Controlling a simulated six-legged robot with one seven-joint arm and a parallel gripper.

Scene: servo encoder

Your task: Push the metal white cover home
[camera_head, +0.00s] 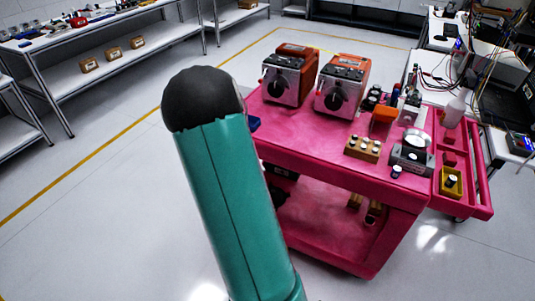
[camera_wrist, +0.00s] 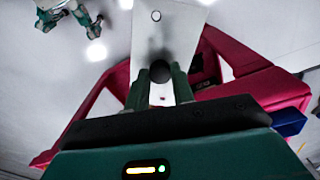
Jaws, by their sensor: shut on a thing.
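My gripper (camera_wrist: 160,92) shows in the wrist view with its two dark green fingers close together. A pale piece (camera_wrist: 160,97) lies between them; I cannot tell its full shape. A dark round thing (camera_wrist: 160,70) sits at the fingertips, in front of a white panel (camera_wrist: 168,30) with a small round mark. I cannot tell whether this panel is the metal white cover. In the head view a bright white round piece (camera_head: 415,138) sits at a grey block (camera_head: 411,157) on the right of the pink cart. My gripper is not visible in the head view.
The pink cart (camera_head: 300,130) carries two orange-and-grey machines (camera_head: 291,75), a wooden block with several knobs (camera_head: 363,148) and a yellow bin (camera_head: 451,182). A blue piece (camera_wrist: 288,122) shows at the cart's edge. Shelves stand left; the floor between is clear.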

